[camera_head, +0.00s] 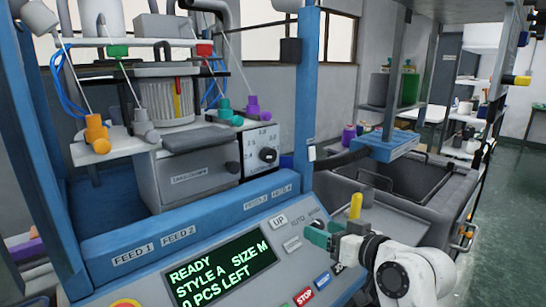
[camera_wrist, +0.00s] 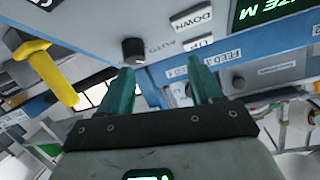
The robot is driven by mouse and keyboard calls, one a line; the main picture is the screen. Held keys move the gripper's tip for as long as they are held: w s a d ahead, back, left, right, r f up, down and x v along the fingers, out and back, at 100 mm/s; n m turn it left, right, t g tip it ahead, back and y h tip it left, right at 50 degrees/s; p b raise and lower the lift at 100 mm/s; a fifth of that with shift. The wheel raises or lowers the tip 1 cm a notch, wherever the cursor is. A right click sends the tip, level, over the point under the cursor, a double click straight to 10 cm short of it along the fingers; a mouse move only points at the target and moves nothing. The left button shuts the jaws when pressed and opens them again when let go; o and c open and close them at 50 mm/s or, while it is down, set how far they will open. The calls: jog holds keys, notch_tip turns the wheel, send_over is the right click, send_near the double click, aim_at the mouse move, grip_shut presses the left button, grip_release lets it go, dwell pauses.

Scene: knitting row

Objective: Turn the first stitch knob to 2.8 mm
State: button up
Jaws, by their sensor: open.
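The stitch knob (camera_head: 267,154) is a round black dial on a light scale plate, at the right end of the grey box on the machine. Small figures stand around it, 3.0 among them. A pale mark shows on the dial, but I cannot read its setting. My gripper (camera_head: 318,236) has teal fingers and hovers over the right part of the control panel, below and right of the dial and apart from it. In the wrist view the gripper (camera_wrist: 160,65) is open, with nothing between its fingers.
A control panel with a green-lit display (camera_head: 222,273) fills the front. A black selector knob (camera_wrist: 134,50) lies near my left finger in the wrist view. A yellow handle (camera_head: 356,206) stands beside my gripper. A blue post (camera_head: 306,100) rises right of the dial.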

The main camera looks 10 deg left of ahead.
aim_at(273, 155)
jog(key=w+a+r+n+y, duration=0.1)
jog(key=w+a+r+y, duration=0.15)
jog(key=r, duration=0.35)
jog(key=w+a+r+n+y, duration=0.1)
jog(key=w+a+r, duration=0.15)
jog(key=r, duration=0.45)
jog(key=p+x, duration=0.1)
jog(key=x, duration=0.9)
jog(key=shift+a+f, duration=0.2)
jog(key=shift+a, duration=0.2)
jog(key=shift+c, duration=0.3)
jog(key=c, duration=1)
